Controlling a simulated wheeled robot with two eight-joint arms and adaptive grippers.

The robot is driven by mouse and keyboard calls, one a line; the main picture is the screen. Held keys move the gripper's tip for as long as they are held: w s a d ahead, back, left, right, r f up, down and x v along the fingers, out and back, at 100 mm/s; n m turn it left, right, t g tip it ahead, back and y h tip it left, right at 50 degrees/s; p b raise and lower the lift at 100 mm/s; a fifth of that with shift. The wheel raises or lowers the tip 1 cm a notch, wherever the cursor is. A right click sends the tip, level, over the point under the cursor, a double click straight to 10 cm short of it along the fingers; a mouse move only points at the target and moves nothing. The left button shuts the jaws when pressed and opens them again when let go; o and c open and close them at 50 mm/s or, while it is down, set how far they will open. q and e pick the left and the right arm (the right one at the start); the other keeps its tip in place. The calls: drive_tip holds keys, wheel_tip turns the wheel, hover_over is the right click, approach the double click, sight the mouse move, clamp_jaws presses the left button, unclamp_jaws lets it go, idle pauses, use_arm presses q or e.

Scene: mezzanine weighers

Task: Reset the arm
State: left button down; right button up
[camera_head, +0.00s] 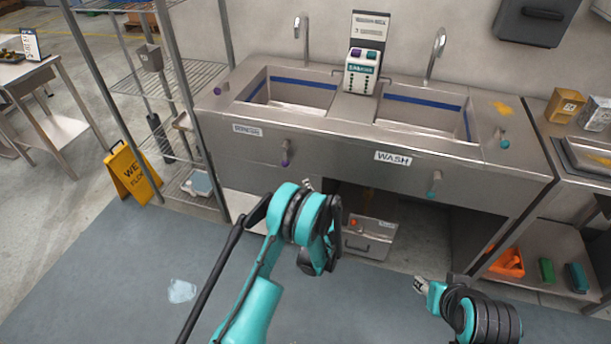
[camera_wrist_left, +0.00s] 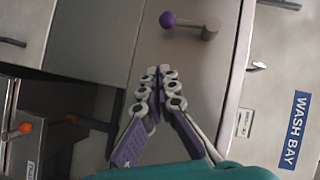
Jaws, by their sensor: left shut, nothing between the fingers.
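My left arm, teal and black, comes up from the bottom of the head view and bends in front of the sink unit (camera_head: 330,140). Only a small grey bit of my left gripper (camera_head: 308,184) shows above the bent joint. In the left wrist view my left gripper (camera_wrist_left: 160,72) is shut with its grey fingers together and nothing between them. A purple-knobbed lever (camera_wrist_left: 190,24) on the steel front lies just beyond the fingertips. My right gripper (camera_head: 420,286) shows small at the lower right, below the sink front; its fingers are too small to read.
A wire shelf rack (camera_head: 172,77) and yellow wet-floor sign (camera_head: 133,175) stand left. An orange bin (camera_head: 508,264) is on the low right shelf. Grey floor mat (camera_head: 110,270) is mostly clear.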

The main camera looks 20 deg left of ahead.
use_arm(q)
drive_tip(key=s+a+r+n+g+h, duration=0.1)
drive_tip(key=s+a+r+n+g, duration=0.1)
drive_tip(key=s+r, duration=0.65)
drive_tip(key=s+a+r+n+g+h, duration=0.1)
drive_tip(key=s+r+n+g+h, duration=0.3)
drive_tip(key=r, duration=0.7)
drive_tip(key=s+d+n+h, duration=0.1)
drive_tip(key=s+d, duration=0.1)
drive_tip(key=s, duration=1.1)
drive_tip(key=s+d+r+n+h, duration=0.1)
drive_tip(key=s+d, duration=0.2)
drive_tip(key=s, duration=1)
drive_tip(key=shift+s+r+g+h, duration=0.25)
drive_tip(key=shift+g+h, duration=0.05)
drive_tip(key=shift+h, duration=0.1)
